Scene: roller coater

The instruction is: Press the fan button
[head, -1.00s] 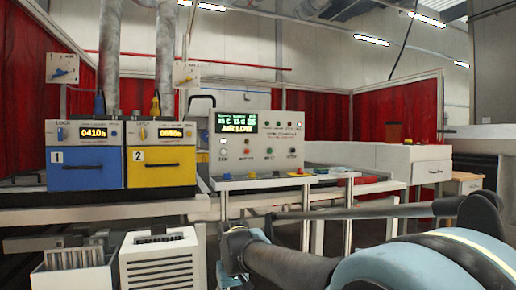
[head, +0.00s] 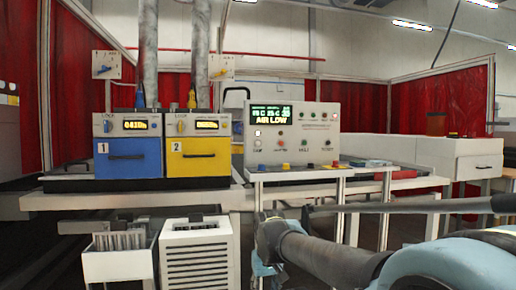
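A grey control panel (head: 292,142) stands on a white bench right of the centre. Its lit display (head: 271,115) reads "AIR LOW" in yellow, under smaller, partly blurred text. Below and beside the display are several small round buttons and lamps, among them a red button (head: 279,142). Their labels are too small to read, so I cannot tell which one is the fan button. My arm reaches in from the lower right, below and in front of the panel, apart from it. My gripper's fingers cannot be made out at the arm's far end.
A blue unit (head: 128,157) marked 1 and a yellow unit (head: 199,156) marked 2 stand left of the panel. Several coloured knobs line the bench edge below the panel. A white slatted box (head: 196,255) and a white bin (head: 118,264) stand under the bench. Red curtains hang behind.

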